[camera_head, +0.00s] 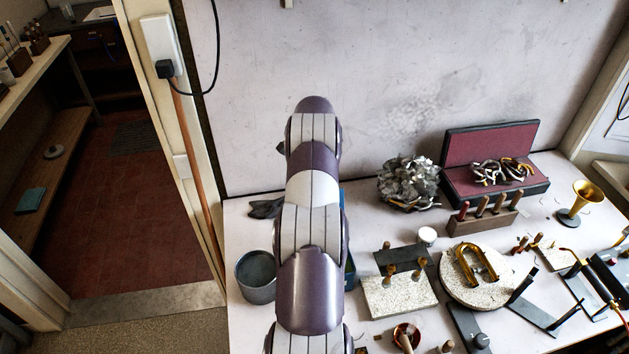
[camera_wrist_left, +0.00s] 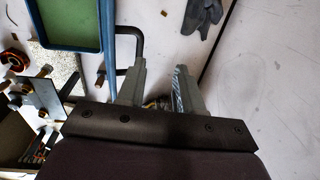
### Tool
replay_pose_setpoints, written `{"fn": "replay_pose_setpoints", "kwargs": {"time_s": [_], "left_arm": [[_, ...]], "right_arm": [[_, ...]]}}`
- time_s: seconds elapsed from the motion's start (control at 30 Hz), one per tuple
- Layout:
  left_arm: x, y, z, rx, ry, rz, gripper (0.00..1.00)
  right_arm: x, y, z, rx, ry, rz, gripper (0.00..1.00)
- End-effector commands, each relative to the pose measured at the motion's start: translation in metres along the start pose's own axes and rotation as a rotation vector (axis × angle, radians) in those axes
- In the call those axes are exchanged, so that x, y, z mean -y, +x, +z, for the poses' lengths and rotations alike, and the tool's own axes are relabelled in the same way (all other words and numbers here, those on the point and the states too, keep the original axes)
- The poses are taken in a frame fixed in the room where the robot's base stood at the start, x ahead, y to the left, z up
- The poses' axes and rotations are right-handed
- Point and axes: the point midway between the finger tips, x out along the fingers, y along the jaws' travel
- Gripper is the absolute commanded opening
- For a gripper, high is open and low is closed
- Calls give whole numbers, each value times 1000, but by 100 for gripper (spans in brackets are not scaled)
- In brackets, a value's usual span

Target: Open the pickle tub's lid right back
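The pickle tub is mostly hidden behind my arm in the head view; a blue and green strip (camera_head: 350,272) shows at the arm's right side. In the left wrist view the blue tub (camera_wrist_left: 62,46) shows a green inside at top left. A narrow blue panel (camera_wrist_left: 107,55) stands along its right side, seemingly the lid edge-on and raised; its exact angle is unclear. A black bent handle (camera_wrist_left: 138,42) sticks out from that panel. My left gripper (camera_wrist_left: 160,68) is open and empty, its fingers near the handle, apparently not gripping it. My right gripper is not in view.
A grey bucket (camera_head: 256,284) stands left of my arm. A dark glove (camera_head: 264,208) lies behind it. Right of the tub are a stone block (camera_head: 400,297), a round stone plate (camera_head: 470,297) and tools. The wall (camera_head: 400,70) rises along the bench's back.

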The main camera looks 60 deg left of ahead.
Motion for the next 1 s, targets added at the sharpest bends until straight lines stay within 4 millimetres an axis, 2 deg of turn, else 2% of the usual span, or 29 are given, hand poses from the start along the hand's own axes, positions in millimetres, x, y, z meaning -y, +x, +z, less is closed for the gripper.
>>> {"fn": "replay_pose_setpoints", "kwargs": {"time_s": [0.03, 0.1, 0.2, 0.3, 1.0], "left_arm": [[-2, -22, 0, 1, 0, 6, 36], [-2, -40, 0, 2, 0, 7, 36], [-4, -56, 0, 2, 0, 9, 36], [-5, -65, 1, 3, 1, 10, 36], [-6, -65, 1, 3, 1, 12, 36]], "right_arm": [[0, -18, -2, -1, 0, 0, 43], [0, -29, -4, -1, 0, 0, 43], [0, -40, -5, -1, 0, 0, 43], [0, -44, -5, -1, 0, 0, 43], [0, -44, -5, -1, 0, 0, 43]]}}
